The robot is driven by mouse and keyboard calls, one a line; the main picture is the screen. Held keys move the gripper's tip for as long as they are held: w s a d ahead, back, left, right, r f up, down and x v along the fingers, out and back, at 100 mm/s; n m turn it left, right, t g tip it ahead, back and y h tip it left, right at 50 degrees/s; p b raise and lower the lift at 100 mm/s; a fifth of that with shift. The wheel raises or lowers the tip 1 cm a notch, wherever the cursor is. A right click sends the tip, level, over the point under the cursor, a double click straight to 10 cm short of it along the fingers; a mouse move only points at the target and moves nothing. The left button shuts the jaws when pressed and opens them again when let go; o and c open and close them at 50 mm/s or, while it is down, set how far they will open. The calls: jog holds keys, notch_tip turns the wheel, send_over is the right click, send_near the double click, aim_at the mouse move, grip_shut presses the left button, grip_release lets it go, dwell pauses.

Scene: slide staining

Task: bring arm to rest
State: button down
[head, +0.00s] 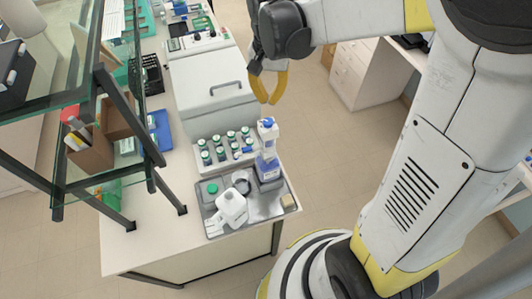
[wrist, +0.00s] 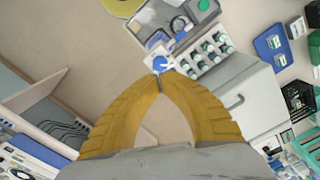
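My gripper (head: 270,101) has yellow fingers and hangs in the air at the upper middle of the head view, over the right side of the bench. In the wrist view its fingertips (wrist: 158,82) meet, with nothing seen between them. A clear bottle (head: 268,165) with a white and blue top stands upright below the fingertips in the head view, apart from them. Its blue top (wrist: 161,62) shows just beyond the tips in the wrist view.
A metal tray (head: 284,206) at the bench's front holds a white wash bottle (head: 232,208). Several green-capped bottles (head: 220,148) stand behind it, before a grey lidded machine (head: 213,88). A glass shelf (head: 95,165) rises at left. Floor (head: 310,125) is clear at right.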

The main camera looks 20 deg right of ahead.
jog(key=shift+f, duration=0.1)
dwell(0.3)
jog(key=s+f+n+t+b, duration=0.2)
jog(key=s+f+b, duration=0.2)
jog(key=f+b, duration=0.5)
jog(key=s+f+n+t+b, duration=0.2)
jog(key=s+f+b, duration=0.2)
jog(key=f+b, duration=0.4)
jog(key=s+f+n+t+b, duration=0.2)
jog(key=f+b, duration=0.7)
jog(key=b, duration=0.8)
jog(key=s+t, duration=0.1)
jog(key=s, duration=0.1)
jog(key=shift+s+f, duration=0.35)
